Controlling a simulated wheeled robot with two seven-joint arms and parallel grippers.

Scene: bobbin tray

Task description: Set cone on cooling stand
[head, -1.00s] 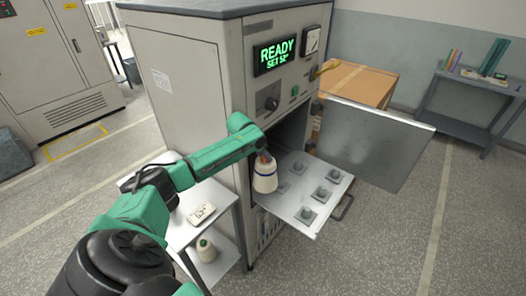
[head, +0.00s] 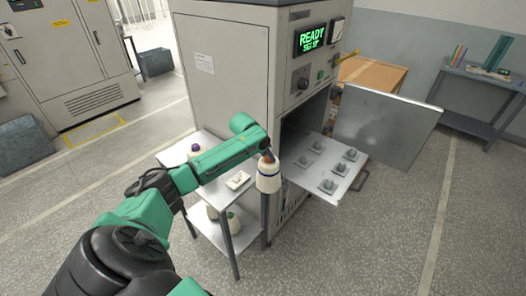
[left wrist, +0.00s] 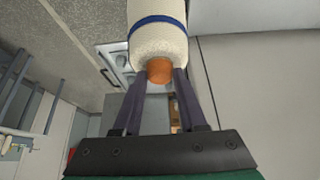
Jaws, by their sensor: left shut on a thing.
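My left gripper (head: 267,158) is shut on the orange-brown tip of a cream cone with a blue band (head: 269,181). The cone hangs upright in the air, left of the pulled-out tray and by the right side of the stand. In the left wrist view, the two fingers (left wrist: 160,76) grip the tip of the cone (left wrist: 157,42). The cooling stand (head: 214,183) is a white two-shelf table left of the oven. A purple-topped cone (head: 194,151) is on its upper shelf, partly behind my arm. My right gripper is out of view.
The oven (head: 232,80) shows READY. Its door (head: 385,125) is open, and its tray (head: 325,150) with several grey pegs sticks out. A small white device (head: 238,180) lies on the stand's upper shelf.

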